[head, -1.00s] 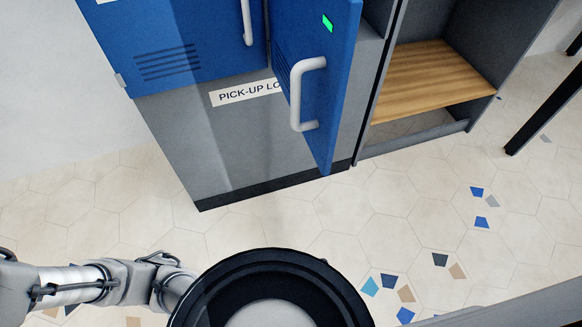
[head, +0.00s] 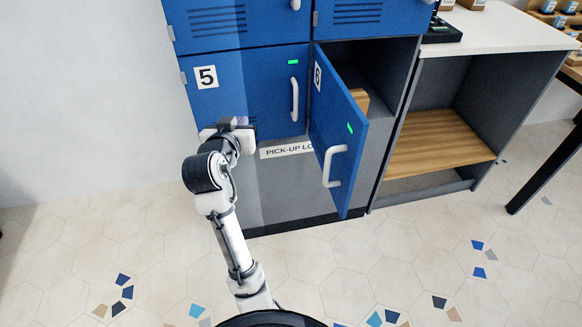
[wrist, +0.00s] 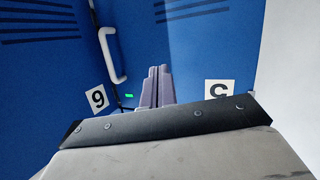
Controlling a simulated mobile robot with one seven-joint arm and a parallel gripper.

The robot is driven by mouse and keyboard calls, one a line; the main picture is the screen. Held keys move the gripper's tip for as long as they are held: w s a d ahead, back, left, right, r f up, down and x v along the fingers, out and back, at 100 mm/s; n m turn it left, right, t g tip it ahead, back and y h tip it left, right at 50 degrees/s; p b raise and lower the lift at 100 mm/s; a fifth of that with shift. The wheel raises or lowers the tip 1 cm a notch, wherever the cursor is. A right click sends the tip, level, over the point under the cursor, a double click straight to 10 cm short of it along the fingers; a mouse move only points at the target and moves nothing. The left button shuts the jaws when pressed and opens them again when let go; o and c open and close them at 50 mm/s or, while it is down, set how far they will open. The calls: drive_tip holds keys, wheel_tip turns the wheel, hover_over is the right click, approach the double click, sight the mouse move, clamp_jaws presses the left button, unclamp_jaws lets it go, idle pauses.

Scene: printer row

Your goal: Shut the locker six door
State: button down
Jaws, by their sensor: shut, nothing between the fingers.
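The locker six door (head: 335,115) is blue and stands open in the head view, swung out from its left hinge side toward me. Its white handle (head: 333,165) and a green light are near the free edge. A label with a 6 is near the hinge. My gripper (head: 240,122) is shut and empty in front of the closed locker five door (head: 262,85), left of the open door and apart from its handle. In the wrist view the shut fingers (wrist: 157,88) point at blue door fronts. The locker six door (wrist: 40,50) shows there upside down at left.
A brown box (head: 360,99) sits inside the open locker. Closed blue doors are above. A grey shelf unit with a wooden board (head: 440,140) stands right of the lockers. A dark table leg (head: 545,165) is farther right. The tiled floor (head: 350,270) in front is clear.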

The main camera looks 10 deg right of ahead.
drive_tip(key=s+d+f+m+g+h, duration=0.2)
drive_tip(key=d+f+h, duration=0.1)
drive_tip(key=m+g+h, duration=1)
drive_tip(key=m+g, duration=0.1)
drive_tip(key=m, duration=0.2)
approach(347, 189)
drive_tip(key=d+p, duration=0.1)
drive_tip(key=d, duration=0.6)
drive_tip(key=shift+w+p, duration=0.15)
drive_tip(key=shift+p, duration=0.2)
drive_tip(key=shift+w+f, duration=0.1)
